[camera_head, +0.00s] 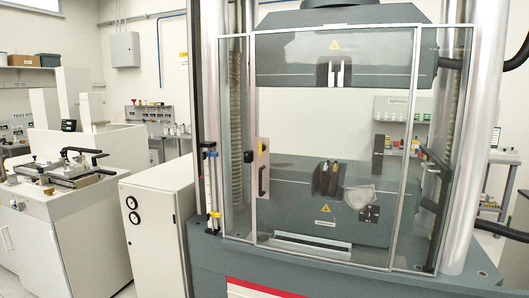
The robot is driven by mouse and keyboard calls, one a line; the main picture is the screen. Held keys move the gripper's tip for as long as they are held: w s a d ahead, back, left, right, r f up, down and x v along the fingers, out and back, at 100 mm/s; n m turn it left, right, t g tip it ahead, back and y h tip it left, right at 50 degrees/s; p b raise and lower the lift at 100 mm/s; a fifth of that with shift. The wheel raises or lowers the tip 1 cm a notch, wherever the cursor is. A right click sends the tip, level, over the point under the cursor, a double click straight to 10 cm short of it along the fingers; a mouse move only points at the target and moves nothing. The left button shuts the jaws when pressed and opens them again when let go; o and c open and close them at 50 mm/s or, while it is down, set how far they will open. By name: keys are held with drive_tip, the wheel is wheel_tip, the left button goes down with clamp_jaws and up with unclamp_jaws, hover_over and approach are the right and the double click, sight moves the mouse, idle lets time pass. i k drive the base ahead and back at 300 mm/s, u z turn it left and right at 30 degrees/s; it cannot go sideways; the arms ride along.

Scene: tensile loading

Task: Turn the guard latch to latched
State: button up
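The clear guard door (300,110) stands in a light metal frame at the front of the testing machine and looks closed. A pale metal plate (261,152) with a small dark knob-like spot sits on the door's left edge and looks like the guard latch. Its turned position is too small to tell. A black door handle (262,181) is on the lower part of this plate. A small black part (248,156) sits on the frame just to its left. My gripper is not in view.
Behind the guard are the upper grip head (290,65) and lower grip block (290,190). Silver columns flank the guard. Black hoses or arms reach in at right. A white cabinet (155,230) and a bench with a clamp fixture (65,168) stand at left.

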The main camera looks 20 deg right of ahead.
sight(262, 147)
drive_tip(key=u, duration=1.35)
drive_tip(key=i, duration=0.95)
drive_tip(key=z, duration=1)
drive_tip(key=i, duration=0.2)
drive_tip(key=u, duration=0.05)
